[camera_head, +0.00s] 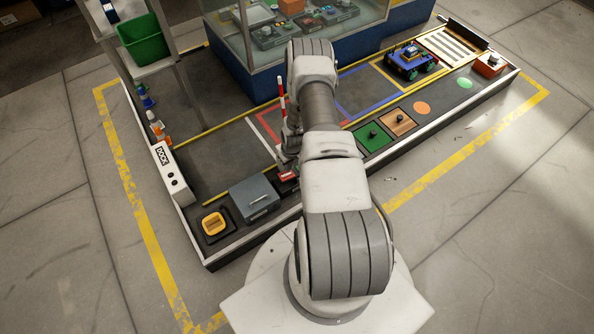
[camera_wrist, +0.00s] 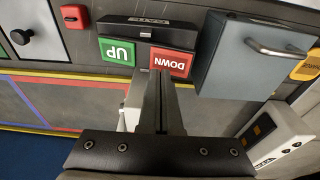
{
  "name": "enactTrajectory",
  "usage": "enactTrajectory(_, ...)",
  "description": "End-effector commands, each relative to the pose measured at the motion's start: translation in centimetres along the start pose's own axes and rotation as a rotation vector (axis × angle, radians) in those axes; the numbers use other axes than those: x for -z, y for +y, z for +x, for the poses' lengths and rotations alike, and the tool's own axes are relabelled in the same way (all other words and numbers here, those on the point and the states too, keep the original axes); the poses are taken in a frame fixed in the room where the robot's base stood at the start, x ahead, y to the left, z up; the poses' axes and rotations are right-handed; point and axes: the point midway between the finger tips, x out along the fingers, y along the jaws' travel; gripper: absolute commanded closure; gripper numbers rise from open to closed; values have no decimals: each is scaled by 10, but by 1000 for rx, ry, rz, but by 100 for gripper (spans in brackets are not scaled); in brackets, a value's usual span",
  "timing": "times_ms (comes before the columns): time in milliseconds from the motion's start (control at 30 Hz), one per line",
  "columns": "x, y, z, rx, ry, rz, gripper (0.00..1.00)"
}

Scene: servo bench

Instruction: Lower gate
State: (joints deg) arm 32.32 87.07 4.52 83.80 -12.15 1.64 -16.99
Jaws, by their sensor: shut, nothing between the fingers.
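The gate panel (camera_wrist: 150,28) carries a green UP button (camera_wrist: 117,52) and a red DOWN button (camera_wrist: 172,62), both reading upside down in the wrist view. My gripper (camera_wrist: 160,76) is shut and empty, its fingertips at the edge of the DOWN button. I cannot tell whether they touch it. In the head view my gripper (camera_head: 287,163) is over the panel, and part of the red DOWN button (camera_head: 288,175) shows below it. A red-and-white striped pole (camera_head: 282,95), which looks like the gate arm, stands upright behind my arm; its base is hidden.
A grey box with a handle (camera_head: 254,198) and a yellow part on a dark pad (camera_head: 214,223) are left of the panel. Green (camera_head: 371,137) and wooden (camera_head: 398,122) knobbed plates are to the right. A blue wheeled vehicle (camera_head: 410,62) stands farther back.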

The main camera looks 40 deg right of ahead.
Motion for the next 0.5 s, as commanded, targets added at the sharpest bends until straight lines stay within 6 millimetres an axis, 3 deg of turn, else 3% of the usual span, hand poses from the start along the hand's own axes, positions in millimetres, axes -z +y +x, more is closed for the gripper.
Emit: enactTrajectory(500, -1, 0, 9, 0, 0, 0, 100)
